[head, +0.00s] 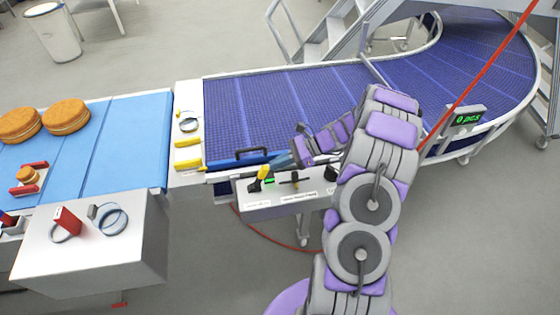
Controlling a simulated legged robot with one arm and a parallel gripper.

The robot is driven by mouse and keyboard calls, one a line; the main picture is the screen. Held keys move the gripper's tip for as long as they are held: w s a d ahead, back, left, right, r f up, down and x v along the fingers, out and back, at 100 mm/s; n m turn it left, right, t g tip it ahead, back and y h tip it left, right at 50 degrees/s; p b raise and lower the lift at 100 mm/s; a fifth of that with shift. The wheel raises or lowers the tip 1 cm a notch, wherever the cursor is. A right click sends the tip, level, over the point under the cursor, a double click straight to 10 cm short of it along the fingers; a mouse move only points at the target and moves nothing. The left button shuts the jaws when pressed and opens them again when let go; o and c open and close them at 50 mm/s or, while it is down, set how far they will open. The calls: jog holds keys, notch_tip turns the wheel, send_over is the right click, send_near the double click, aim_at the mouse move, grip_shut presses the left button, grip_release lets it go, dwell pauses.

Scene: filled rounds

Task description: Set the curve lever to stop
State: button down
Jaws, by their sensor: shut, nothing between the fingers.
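A grey control box (285,203) sits at the front edge of the blue curved conveyor. A yellow-handled lever (262,174) stands tilted on its left part, with a small green light beside it. A dark lever (294,180) is further right on the box, and another dark knob (331,174) sits at the right end beside my arm. The labels are too small to read, so I cannot tell which one is the curve lever. My gripper (280,162) is shut and empty, just above and right of the yellow handle. I cannot tell if it touches the handle.
The curved conveyor (285,105) runs behind the box and bends right, with a counter display (467,118) on its side. A light blue belt (125,130) with round cakes (66,116) is at left. A grey cabinet (95,255) stands front left. A red cable (490,65) crosses upper right.

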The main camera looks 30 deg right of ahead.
jog(key=a+r+h+p, duration=0.1)
jog(key=a+p, duration=0.1)
jog(key=p, duration=0.1)
jog(key=w+a+r+g+h+p, duration=0.1)
jog(key=a+h+p, duration=0.1)
jog(key=p, duration=0.2)
jog(key=a+r+h+p, duration=0.1)
jog(key=a+h+p, duration=0.1)
jog(key=p, duration=0.2)
jog(key=shift+w+a+r+g, duration=0.15)
jog(key=shift+w+r+g, duration=0.1)
jog(key=shift+g, duration=0.05)
jog(key=a+h+p, duration=0.1)
jog(key=p, duration=0.1)
jog(key=a+h+p, duration=0.1)
jog(key=p, duration=0.1)
jog(key=w+a+g+h+p, duration=0.1)
jog(key=h+p, duration=0.1)
jog(key=p, duration=0.1)
jog(key=shift+w+a+f, duration=0.1)
jog(key=shift+a+f, duration=0.25)
jog(key=shift+f, duration=0.1)
